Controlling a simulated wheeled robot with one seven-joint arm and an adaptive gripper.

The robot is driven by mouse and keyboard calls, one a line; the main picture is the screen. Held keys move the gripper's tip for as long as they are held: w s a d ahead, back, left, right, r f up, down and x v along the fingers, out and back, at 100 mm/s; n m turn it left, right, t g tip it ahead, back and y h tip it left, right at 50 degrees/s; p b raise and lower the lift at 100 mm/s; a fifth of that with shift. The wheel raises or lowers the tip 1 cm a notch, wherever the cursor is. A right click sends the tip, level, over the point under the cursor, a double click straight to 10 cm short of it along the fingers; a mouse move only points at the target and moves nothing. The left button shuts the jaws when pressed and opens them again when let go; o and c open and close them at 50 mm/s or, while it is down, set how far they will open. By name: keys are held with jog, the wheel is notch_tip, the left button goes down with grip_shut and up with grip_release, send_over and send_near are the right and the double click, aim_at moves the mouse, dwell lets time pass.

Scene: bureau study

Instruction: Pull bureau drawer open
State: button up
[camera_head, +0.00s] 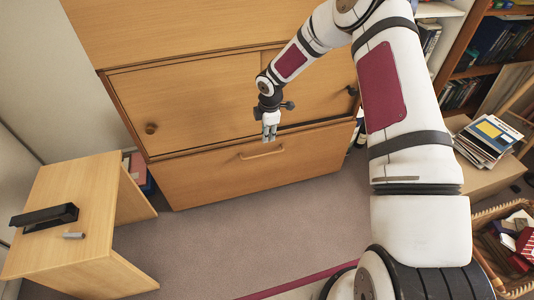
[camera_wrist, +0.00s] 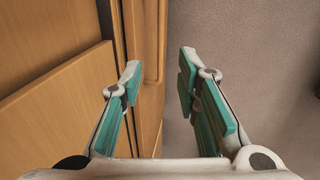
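The wooden bureau (camera_head: 200,100) stands at the back with its bottom drawer (camera_head: 210,180) shut, as far as I can see. The drawer's pale bar handle (camera_head: 262,154) is on its front; in the wrist view the handle (camera_wrist: 151,45) runs upright just right of the left finger. My gripper (camera_head: 269,136) hangs in front of the bureau, just above the handle in the head view. In the wrist view my gripper (camera_wrist: 160,75) is open, with teal pads wide apart. The handle appears between the fingers' lines, near the left one; I cannot tell whether it touches.
The bureau's upper door with a round knob (camera_head: 151,128) is shut. A small wooden table (camera_head: 85,195) with a black stapler-like object (camera_head: 44,217) stands at left. At right are a bookshelf (camera_head: 470,60), magazines (camera_head: 487,140) and a basket (camera_head: 500,285). Carpet (camera_head: 250,235) before the drawer is clear.

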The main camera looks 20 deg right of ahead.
aim_at(265, 155)
jog(key=f+b, duration=0.1)
jog(key=f, duration=0.3)
jog(key=w+f+b, duration=0.1)
jog(key=f+b, duration=0.1)
jog(key=f, duration=0.2)
jog(key=w+f+b, duration=0.1)
jog(key=f+b, duration=0.1)
jog(key=f, duration=0.3)
jog(key=shift+w+f, duration=0.1)
jog(key=shift+w, duration=0.15)
grip_shut()
